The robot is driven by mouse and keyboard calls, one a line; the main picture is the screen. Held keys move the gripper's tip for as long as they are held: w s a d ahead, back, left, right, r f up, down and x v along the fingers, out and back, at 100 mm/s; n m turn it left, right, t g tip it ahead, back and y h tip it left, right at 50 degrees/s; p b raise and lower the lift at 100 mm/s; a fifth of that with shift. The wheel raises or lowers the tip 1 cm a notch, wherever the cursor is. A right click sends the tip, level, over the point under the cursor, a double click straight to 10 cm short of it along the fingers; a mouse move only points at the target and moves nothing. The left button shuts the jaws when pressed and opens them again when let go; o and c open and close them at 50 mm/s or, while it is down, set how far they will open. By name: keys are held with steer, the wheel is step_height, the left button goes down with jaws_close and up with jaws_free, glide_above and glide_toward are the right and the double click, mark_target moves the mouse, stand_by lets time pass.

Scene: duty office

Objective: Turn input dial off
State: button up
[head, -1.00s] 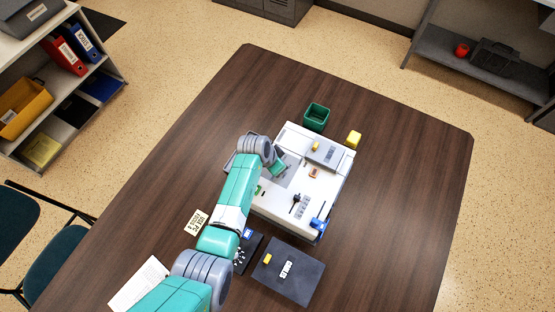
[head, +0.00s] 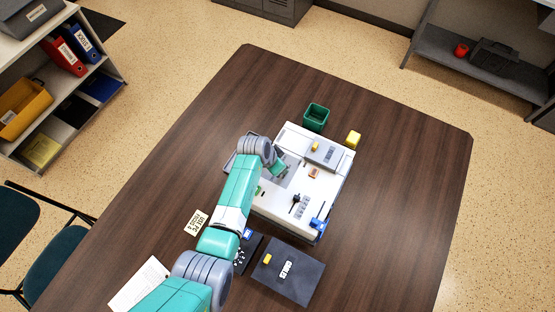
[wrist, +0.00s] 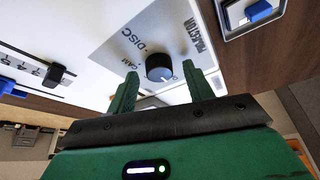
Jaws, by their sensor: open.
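The input dial (wrist: 159,66) is a small dark round knob with a grey-blue face, on a grey panel of the white console (head: 273,206). Around it I read "CAM", "DISC" and a longer word that may be "PROJECTOR"-like but is unclear. In the wrist view my gripper (wrist: 160,73) is open, with one green finger on each side of the dial. I cannot tell whether the fingers touch it. In the head view my gripper (head: 279,168) is over the console's left part, and it and my arm hide the dial.
A green bin (head: 316,117) and a yellow block (head: 353,140) stand behind the console. The table's right side is clear.

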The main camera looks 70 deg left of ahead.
steer(key=a+p+v, duration=0.1)
steer(key=v, duration=0.6)
steer(key=shift+s+d+r, duration=0.2)
steer(key=shift+d+r, duration=0.1)
steer(key=shift+d, duration=0.25)
